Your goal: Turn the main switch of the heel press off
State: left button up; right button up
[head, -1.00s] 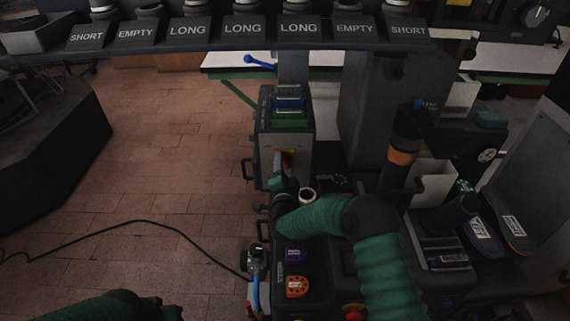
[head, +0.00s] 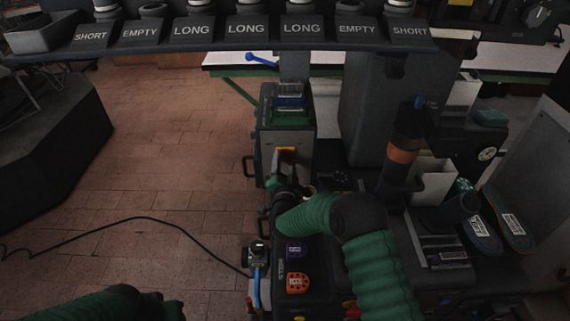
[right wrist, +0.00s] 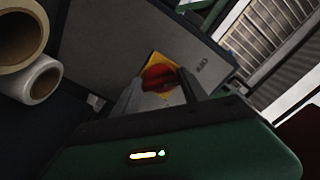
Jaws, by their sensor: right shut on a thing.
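The main switch is a red rotary knob (right wrist: 158,77) on a yellow plate (right wrist: 148,60), fixed to the grey face of a control box (head: 297,138). In the head view the yellow-orange plate (head: 288,150) shows just beyond my right gripper (head: 281,163). In the right wrist view the two fingers of this gripper (right wrist: 158,90) stand on either side of the knob and are shut on it. The fingers hide part of the knob, and its exact angle is hard to read. My left arm shows at the bottom left of the head view, its gripper out of frame.
A rack with labelled bins (head: 245,30) crosses the top. A black cable (head: 150,219) crosses the open floor at left.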

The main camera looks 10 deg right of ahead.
jog(key=shift+s+a+f, duration=0.15)
jog(key=shift+a+f, duration=0.1)
jog(key=shift+f, duration=0.2)
jog(key=o, duration=1.1)
jog(key=shift+o, duration=1.4)
jog(key=shift+r, duration=0.2)
jog(key=shift+d, duration=0.1)
jog(key=shift+r, duration=0.1)
jog(key=s+a+p, duration=0.2)
jog(key=s+a, duration=0.1)
jog(key=s, duration=1.3)
jog(key=shift+s+a, duration=0.15)
jog(key=shift+a, duration=0.05)
